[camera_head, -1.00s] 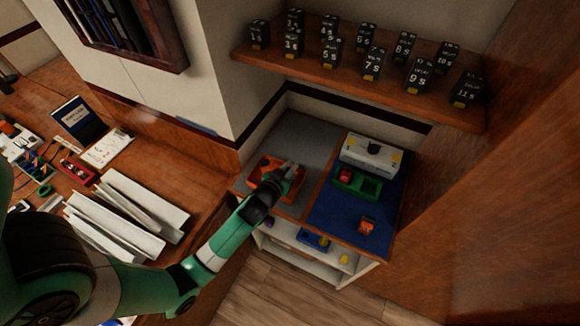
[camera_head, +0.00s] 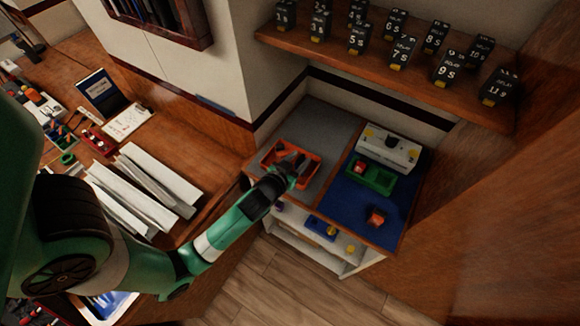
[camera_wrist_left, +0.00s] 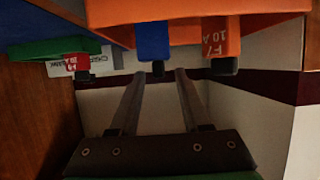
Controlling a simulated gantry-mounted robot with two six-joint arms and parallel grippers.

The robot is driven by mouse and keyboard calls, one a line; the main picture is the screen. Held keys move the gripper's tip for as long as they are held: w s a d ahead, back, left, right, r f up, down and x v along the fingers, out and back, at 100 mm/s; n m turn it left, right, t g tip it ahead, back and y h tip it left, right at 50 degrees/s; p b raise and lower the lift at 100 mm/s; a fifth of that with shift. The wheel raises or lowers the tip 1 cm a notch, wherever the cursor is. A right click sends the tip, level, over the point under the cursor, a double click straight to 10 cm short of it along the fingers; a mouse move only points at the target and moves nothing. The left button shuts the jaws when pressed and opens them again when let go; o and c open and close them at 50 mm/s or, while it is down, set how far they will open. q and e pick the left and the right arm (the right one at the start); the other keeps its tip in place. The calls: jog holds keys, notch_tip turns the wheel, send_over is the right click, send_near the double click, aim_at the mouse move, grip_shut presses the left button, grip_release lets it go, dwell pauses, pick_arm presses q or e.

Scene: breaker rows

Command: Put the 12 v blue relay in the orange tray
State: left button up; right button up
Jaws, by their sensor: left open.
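The orange tray (camera_head: 309,180) sits on the grey part of the cabinet top in the head view. My left gripper (camera_head: 299,160) is over its right part. In the left wrist view, which is upside down, the tray wall (camera_wrist_left: 110,13) fills the top. A blue block (camera_wrist_left: 153,40) with a dark end shows against the tray, just past the fingertips of my open left gripper (camera_wrist_left: 160,74). No label is readable on it. An orange piece (camera_wrist_left: 222,38) marked "10 A" is beside it. Their bases are hidden. My right gripper is not in view.
A green tray (camera_head: 381,187) holding a red piece and a white box (camera_head: 388,146) are on the blue mat (camera_head: 345,208), with an orange-red piece (camera_head: 376,217) in front. A shelf (camera_head: 340,55) with several black relays overhangs behind.

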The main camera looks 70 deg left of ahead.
pick_arm(q)
jog(key=v, duration=0.7)
jog(key=shift+s, duration=0.15)
jog(key=shift+d+r, duration=0.1)
jog(key=shift+r, duration=0.05)
